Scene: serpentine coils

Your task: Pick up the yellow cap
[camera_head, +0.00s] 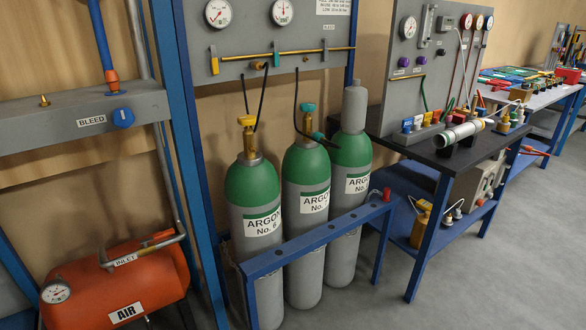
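No part of the scene is plainly marked as the yellow cap, and I cannot tell which yellow thing it is. A yellow valve top (247,121) sits on the left argon cylinder (254,190). A yellow-orange container (421,223) stands on the blue lower shelf at the right. Small yellow-topped parts (428,118) stand on the dark bench, too small to make out. Neither of my grippers is in view.
An orange air tank (115,288) lies at lower left. A dark bench (440,150) holds a grey tube (459,134). The grey floor (480,280) at lower right is clear.

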